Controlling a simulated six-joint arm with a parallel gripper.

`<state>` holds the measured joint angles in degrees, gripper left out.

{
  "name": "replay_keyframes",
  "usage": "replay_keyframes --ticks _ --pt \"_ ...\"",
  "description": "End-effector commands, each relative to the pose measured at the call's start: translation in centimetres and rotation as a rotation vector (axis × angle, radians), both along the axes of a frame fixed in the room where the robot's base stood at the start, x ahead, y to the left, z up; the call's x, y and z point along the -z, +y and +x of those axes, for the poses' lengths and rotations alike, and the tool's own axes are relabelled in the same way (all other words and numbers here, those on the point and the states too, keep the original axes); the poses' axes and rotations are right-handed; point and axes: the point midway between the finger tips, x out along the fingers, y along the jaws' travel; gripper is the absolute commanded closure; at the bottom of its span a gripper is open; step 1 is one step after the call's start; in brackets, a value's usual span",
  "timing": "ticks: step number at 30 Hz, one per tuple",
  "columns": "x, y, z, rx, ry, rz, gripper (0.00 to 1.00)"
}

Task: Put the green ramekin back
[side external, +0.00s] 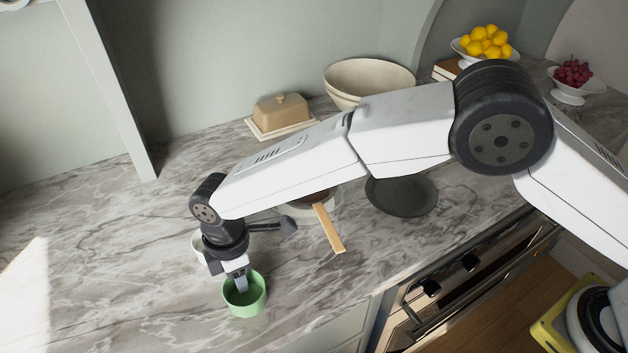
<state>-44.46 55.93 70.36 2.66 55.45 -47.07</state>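The green ramekin (246,306) stands upright on the marble counter near its front edge, at the lower left of the side external view. My gripper (241,284) points down at it from above. A fingertip reaches into the ramekin's opening, near the far rim. The other finger is not clearly seen, so I cannot tell whether the fingers are closed on the rim.
A pale round item (197,243) is partly hidden behind my gripper. A wooden handle (330,229) and a dark plate (402,196) lie to the right. A butter dish (281,112) and a large cream bowl (368,78) stand behind. The counter's left side is clear.

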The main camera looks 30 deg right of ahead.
Motion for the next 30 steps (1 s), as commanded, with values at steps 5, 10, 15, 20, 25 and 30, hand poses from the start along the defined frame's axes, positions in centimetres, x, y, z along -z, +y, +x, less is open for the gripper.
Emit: replay_keyframes --ticks 5,10,15,20,25,30 --pt "-1.5 0.0 0.1 0.0 -0.001 0.001 0.61" --pt "-3.8 0.0 0.2 0.0 -0.003 0.002 0.61" --pt "-6.6 0.0 0.4 0.0 -0.002 0.002 0.61" --pt "-9.1 0.0 0.5 0.0 -0.002 0.002 0.61" --pt "-11.0 -0.1 0.6 0.0 -0.001 0.001 0.61" --pt "-11.9 -0.1 0.6 0.0 -0.001 0.0 0.61"
